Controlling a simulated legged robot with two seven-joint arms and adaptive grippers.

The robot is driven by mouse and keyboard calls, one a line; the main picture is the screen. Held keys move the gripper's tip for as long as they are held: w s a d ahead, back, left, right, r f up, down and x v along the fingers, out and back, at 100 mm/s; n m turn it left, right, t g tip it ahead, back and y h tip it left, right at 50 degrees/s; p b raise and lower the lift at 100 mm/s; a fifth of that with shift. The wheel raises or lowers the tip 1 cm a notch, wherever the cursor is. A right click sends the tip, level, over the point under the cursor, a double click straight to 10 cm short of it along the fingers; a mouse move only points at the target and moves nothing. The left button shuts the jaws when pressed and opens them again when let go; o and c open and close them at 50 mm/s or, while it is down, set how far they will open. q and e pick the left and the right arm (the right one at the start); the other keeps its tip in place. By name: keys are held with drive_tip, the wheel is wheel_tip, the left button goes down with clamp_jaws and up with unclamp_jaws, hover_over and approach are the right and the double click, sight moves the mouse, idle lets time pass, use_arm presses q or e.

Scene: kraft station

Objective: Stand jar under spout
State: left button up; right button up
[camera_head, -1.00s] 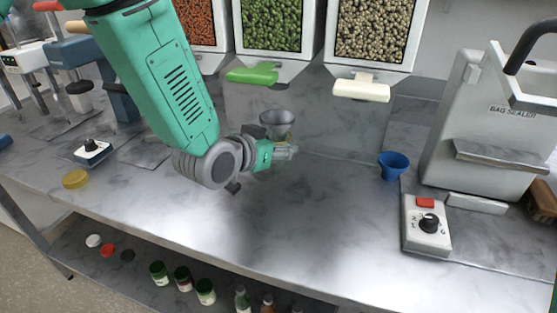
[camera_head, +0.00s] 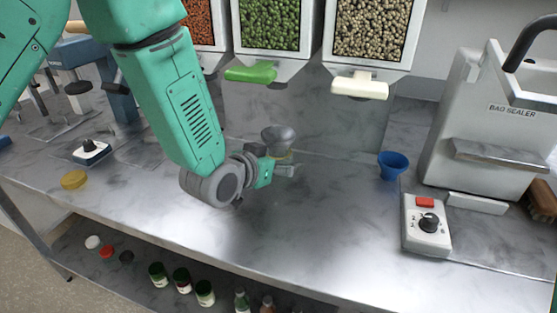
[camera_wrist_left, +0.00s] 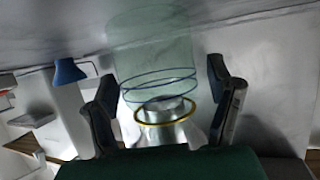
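The jar (camera_wrist_left: 150,50) is clear, faintly green glass with blue rings, seen upside down between my left fingers in the left wrist view. A yellow ring (camera_wrist_left: 140,117) and a grey metal funnel (camera_head: 278,136) sit at its mouth. Dispenser spouts with a green handle (camera_head: 251,73) and a cream handle (camera_head: 359,86) are behind and above. My right gripper is out of view.
A blue funnel (camera_head: 393,165) stands on the steel counter to the right, beside the bag sealer (camera_head: 490,150) and a control box (camera_head: 426,225). A yellow lid (camera_head: 74,179) lies at left. The counter's front middle is clear.

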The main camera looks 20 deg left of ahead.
use_arm(q)
drive_tip(key=shift+r, duration=0.1)
drive_tip(key=shift+s+r, duration=0.1)
drive_tip(key=shift+s, duration=0.05)
drive_tip(key=v, duration=1.1)
drive_tip(key=shift+s, duration=0.35)
drive_tip(key=shift+a, duration=0.1)
